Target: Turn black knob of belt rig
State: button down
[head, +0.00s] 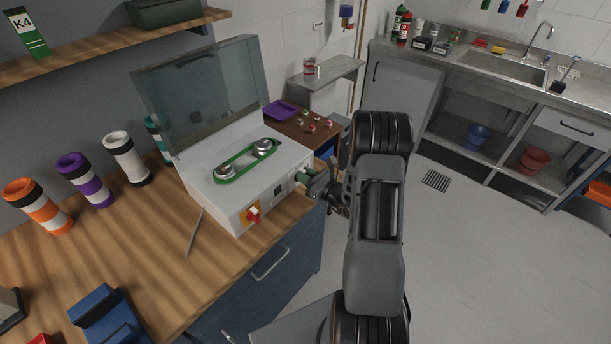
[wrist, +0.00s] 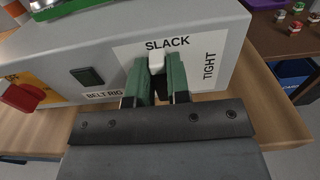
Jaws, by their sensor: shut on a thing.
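The belt rig (head: 225,200) is a pale box on the wooden bench, with a green belt (head: 235,168) over two metal pulleys and a raised clear lid. Its front panel (wrist: 205,60) carries the labels SLACK, above the fingers, and TIGHT, to the right. My gripper (wrist: 158,78) has its green fingers closed around the knob at this panel. Only a whitish piece (wrist: 156,62) shows between the fingertips, just under the word SLACK; the rest of the knob is hidden. In the head view my gripper (head: 307,182) meets the right end of the rig's front.
A red knob (wrist: 22,96) on a yellow plate and a dark switch (wrist: 87,76) sit left of my gripper. A thin rod (head: 195,232) lies on the bench, with several banded tubes behind. Open floor (head: 470,260) lies to the right.

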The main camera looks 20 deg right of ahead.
dwell(0.3)
jog(key=m, duration=0.4)
jog(key=shift+w+d+f, duration=0.1)
jog(key=shift+w+d, duration=0.1)
jog(key=shift+d, duration=0.2)
jog(key=m, duration=0.4)
jog(key=shift+w+d+f+m, duration=0.2)
jog(key=shift+d+m, duration=0.1)
jog(key=shift+d, duration=0.05)
jog(key=m, duration=0.3)
jog(key=f+m+p, duration=0.1)
jog(key=m, duration=0.1)
jog(key=shift+w+d, duration=0.1)
jog(key=shift+d, duration=0.2)
jog(key=shift+f+m+p, duration=0.2)
jog(key=shift+m+p, duration=0.05)
jog(key=shift+m, duration=0.75)
jog(key=shift+f+m+p, duration=0.2)
jog(key=shift+m, duration=1.1)
jog(key=c, duration=1.1)
grip_release()
jog(key=shift+d, duration=0.1)
jog(key=shift+f, duration=0.1)
